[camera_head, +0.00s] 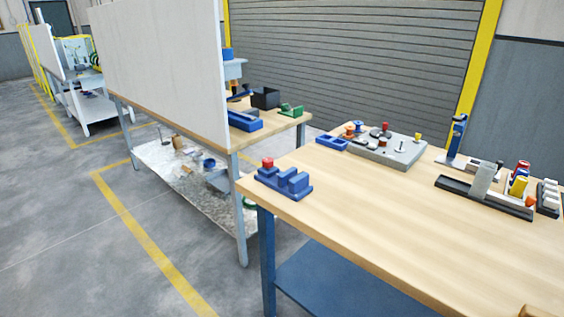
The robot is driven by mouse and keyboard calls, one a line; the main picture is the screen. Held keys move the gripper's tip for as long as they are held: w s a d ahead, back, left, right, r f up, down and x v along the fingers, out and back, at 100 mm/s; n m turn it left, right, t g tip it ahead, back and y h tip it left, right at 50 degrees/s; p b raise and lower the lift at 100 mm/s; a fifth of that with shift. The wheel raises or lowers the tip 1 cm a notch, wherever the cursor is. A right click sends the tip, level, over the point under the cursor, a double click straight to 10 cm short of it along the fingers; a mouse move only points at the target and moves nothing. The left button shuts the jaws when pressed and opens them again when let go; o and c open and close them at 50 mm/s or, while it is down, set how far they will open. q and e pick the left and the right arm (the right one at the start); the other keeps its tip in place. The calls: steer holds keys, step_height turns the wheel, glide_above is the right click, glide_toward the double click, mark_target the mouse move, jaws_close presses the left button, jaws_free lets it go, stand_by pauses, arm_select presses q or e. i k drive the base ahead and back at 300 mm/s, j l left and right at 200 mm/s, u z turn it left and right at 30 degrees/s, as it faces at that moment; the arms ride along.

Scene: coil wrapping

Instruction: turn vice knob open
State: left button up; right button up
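A small blue vice-like fixture (284,183) with upright blocks sits at the near left corner of the wooden workbench. A red knob (267,163) shows at its left end. A grey and black clamp-like fixture (484,190) lies at the right of the bench, with an orange knob (530,201) at its right end. I cannot tell for certain which of the two is the task's vice, nor how far either is opened. Neither of my grippers is in view.
A grey board (400,155) with several coloured pegs and a blue tray (332,143) stand at the bench's back. A blue upright stand (456,137) is right of them. The wooden bench top (390,220) is clear in front. A white panel (165,60) rises behind left.

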mark_target(268, 163)
steer(key=z, duration=0.4)
steer(key=j+z, duration=0.15)
steer(key=z, duration=0.2)
steer(key=i+j+z, duration=0.1)
steer(key=z, duration=0.7)
steer(key=j+z, duration=0.25)
steer(key=j, duration=0.15)
steer(key=j+z, duration=0.25)
steer(key=j, duration=0.15)
steer(key=k+j+z, duration=0.25)
steer(key=j+z, duration=0.3)
steer(key=j, duration=0.2)
steer(key=k+j+z, duration=0.25)
steer(key=i+j, duration=0.05)
steer(key=j, duration=0.05)
